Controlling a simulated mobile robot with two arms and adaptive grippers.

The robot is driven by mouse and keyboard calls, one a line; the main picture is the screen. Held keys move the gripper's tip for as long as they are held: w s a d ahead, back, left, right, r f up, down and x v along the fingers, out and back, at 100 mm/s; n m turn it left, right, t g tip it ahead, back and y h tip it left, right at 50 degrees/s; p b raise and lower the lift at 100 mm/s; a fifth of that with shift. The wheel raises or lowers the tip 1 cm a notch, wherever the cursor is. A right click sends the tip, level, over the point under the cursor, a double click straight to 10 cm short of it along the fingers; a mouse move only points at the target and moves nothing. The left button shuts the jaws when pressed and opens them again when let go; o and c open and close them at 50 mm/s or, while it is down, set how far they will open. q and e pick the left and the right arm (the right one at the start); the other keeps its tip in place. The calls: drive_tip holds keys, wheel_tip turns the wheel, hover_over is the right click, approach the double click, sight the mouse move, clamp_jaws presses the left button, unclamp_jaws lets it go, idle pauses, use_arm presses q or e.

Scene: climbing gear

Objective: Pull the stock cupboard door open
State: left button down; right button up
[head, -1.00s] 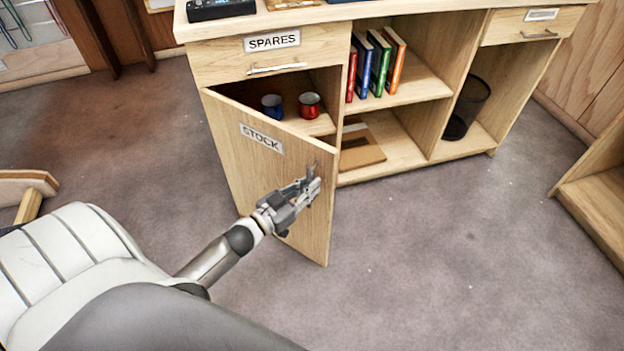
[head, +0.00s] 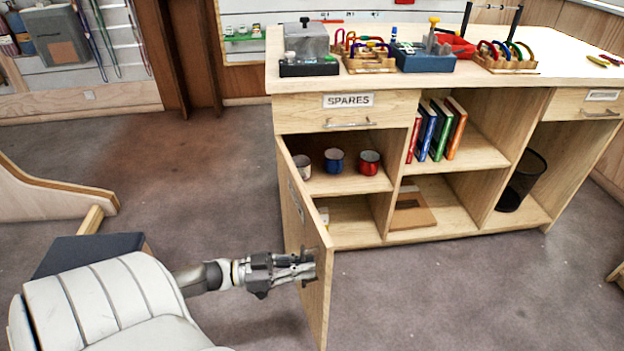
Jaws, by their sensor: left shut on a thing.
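The stock cupboard door (head: 301,237) is a light wood panel hinged at the left of the desk unit. It stands wide open, seen nearly edge-on, with its label at a steep angle. My left gripper (head: 308,266) is shut at the door's outer side near its free edge, where the handle is; the handle itself is mostly hidden by the fingers. Inside the stock cupboard (head: 344,184) a white mug (head: 301,167), a blue mug (head: 334,161) and a red mug (head: 369,162) stand on the shelf. My right gripper is not in view.
The spares drawer (head: 348,123) above is shut. Books (head: 437,131) and a dark bin (head: 523,182) fill the compartments to the right. Climbing gear stands on the desktop (head: 547,75). A curved wooden piece (head: 60,197) stands at the left. The floor around the door is clear.

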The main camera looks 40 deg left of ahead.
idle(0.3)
use_arm(q)
drive_tip(key=c, duration=1.5)
unclamp_jaws()
drive_tip(key=shift+c, duration=0.2)
drive_tip(key=shift+s+a, duration=0.2)
drive_tip(key=shift+s, duration=0.05)
drive_tip(key=v, duration=1.1)
drive_tip(key=shift+s+a, duration=0.15)
drive_tip(key=shift+s, duration=0.1)
